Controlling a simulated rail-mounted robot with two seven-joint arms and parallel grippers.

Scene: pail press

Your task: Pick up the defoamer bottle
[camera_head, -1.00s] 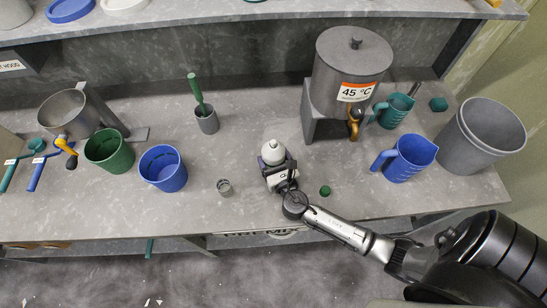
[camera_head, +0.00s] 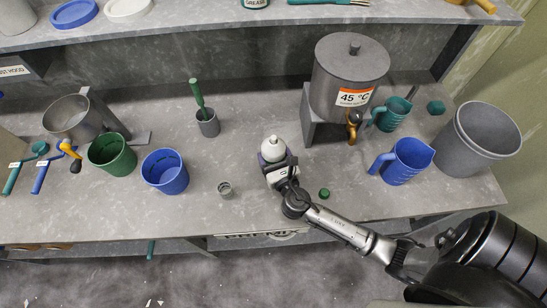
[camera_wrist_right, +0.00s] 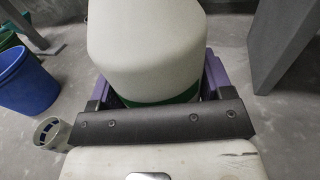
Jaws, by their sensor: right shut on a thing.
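The defoamer bottle (camera_head: 272,148) is white with a rounded top and stands on the grey bench, right of the blue pail. My right gripper (camera_head: 275,165) is shut on it. In the right wrist view the bottle (camera_wrist_right: 145,50) fills the upper middle, with a green band low on it, between the purple jaws of my gripper (camera_wrist_right: 155,92). The bottle's lower part is hidden behind the gripper, so I cannot tell whether its base touches the bench. My left gripper is not in view.
A blue pail (camera_head: 165,172) and a green pail (camera_head: 112,155) stand to the left. A small grey cup (camera_head: 225,190) and a green cap (camera_head: 324,193) are near the gripper. The heated tank (camera_head: 350,75) stands behind right, with a blue jug (camera_head: 406,162) and grey bin (camera_head: 480,138) farther right.

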